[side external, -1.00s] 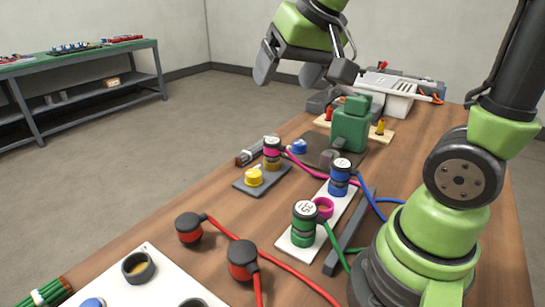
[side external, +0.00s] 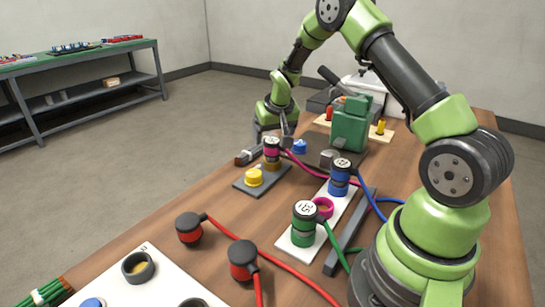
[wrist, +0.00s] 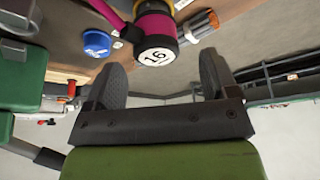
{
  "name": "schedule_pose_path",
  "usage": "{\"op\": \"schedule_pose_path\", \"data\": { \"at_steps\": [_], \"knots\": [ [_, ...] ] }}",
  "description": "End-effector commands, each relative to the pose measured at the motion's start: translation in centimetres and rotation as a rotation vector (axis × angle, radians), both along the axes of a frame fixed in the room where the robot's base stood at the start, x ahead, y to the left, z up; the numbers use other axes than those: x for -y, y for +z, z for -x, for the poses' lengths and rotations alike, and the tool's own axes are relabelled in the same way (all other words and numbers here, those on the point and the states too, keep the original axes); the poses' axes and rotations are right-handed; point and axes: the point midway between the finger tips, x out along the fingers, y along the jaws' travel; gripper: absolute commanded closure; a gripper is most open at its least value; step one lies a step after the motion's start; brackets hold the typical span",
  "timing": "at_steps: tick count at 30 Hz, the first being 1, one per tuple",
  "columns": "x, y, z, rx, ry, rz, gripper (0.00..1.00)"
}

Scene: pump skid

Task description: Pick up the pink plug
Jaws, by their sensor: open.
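The pink plug (side external: 272,146) has a dark, white-labelled top and a pink band, and stands upright on a brownish-yellow socket on a small grey plate (side external: 250,188). A pink cable runs from it to the right. In the wrist view the plug (wrist: 155,28) shows its label, 16, ahead of my fingertips and between their lines. My gripper (side external: 272,137) is just behind the plug in the side view, partly hidden by it. It is open and empty, and its two fingers show apart in the wrist view (wrist: 163,72).
A yellow cap (side external: 254,177) sits on the same plate. A blue cap (side external: 299,146) and a grey-and-orange cylinder (wrist: 199,25) are close to the plug. A green pump block (side external: 350,125), a blue plug (side external: 340,178) and a green plug (side external: 304,222) stand to the right.

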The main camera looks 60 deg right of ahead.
Motion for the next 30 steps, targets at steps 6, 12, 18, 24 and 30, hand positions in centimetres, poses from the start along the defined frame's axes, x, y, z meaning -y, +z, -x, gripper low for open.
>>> {"op": "schedule_pose_path", "data": {
  "at_steps": [6, 12, 18, 24, 30],
  "knots": [
    [0.5, -1.8, -0.4, -0.003, 0.000, -0.001, 0.20],
    [1.3, -4.5, -1.2, -0.002, 0.000, -0.001, 0.20],
    [1.5, -5.4, -1.5, 0.001, 0.000, -0.001, 0.20],
    [1.5, -5.4, -1.5, 0.001, 0.000, -0.001, 0.29],
    [1.5, -5.4, -1.5, 0.001, 0.000, -0.001, 0.75]
  ]
}}
